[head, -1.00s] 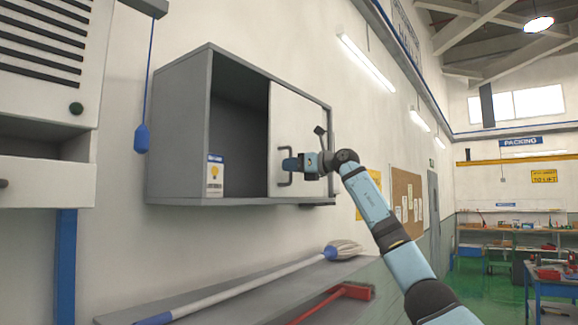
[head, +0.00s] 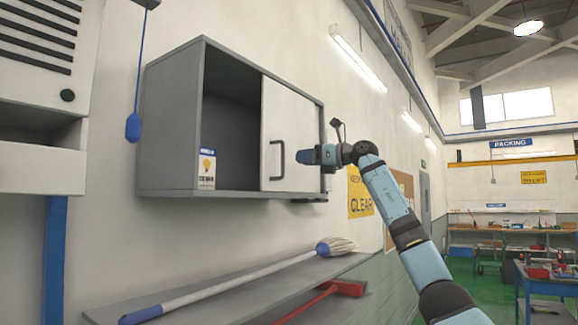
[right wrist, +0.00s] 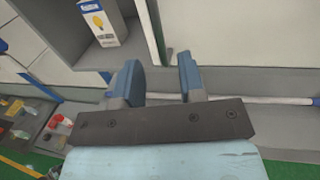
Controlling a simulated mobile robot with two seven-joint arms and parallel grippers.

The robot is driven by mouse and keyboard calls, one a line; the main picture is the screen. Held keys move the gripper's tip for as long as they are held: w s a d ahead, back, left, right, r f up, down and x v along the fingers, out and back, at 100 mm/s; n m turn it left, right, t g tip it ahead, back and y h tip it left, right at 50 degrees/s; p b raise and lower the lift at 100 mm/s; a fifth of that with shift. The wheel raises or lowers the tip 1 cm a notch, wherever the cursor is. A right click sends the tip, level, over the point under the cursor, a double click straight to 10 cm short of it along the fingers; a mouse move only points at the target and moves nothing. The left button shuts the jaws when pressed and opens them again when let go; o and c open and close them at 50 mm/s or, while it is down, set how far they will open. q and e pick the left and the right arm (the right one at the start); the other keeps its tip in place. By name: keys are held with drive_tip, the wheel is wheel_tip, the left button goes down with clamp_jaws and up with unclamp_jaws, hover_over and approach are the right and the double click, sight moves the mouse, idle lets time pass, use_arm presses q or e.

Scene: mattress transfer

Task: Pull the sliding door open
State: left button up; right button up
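The white sliding door (head: 292,125) covers the right half of a grey wall cabinet (head: 168,125); the left half stands open. A dark bar handle (head: 284,160) is upright near the door's left edge. My right gripper (head: 304,155) is in front of the door, to the right of the handle in the head view and apart from it. In the right wrist view, its two blue fingers (right wrist: 160,75) are spread with nothing between them. A box with a light bulb picture (head: 207,169) stands in the cabinet's open left part; it also shows in the right wrist view (right wrist: 101,22). My left gripper is out of view.
Below the cabinet, a grey shelf (head: 215,292) holds a mop (head: 240,282) and a red brush (head: 325,291). A blue pull handle (head: 133,127) hangs on a cord left of the cabinet. A workbench (head: 545,285) stands far right.

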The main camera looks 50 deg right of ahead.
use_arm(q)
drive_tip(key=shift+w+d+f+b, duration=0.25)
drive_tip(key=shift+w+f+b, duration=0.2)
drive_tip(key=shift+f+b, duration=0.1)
use_arm(e)
drive_tip(key=v, duration=0.6)
drive_tip(key=shift+s, duration=0.2)
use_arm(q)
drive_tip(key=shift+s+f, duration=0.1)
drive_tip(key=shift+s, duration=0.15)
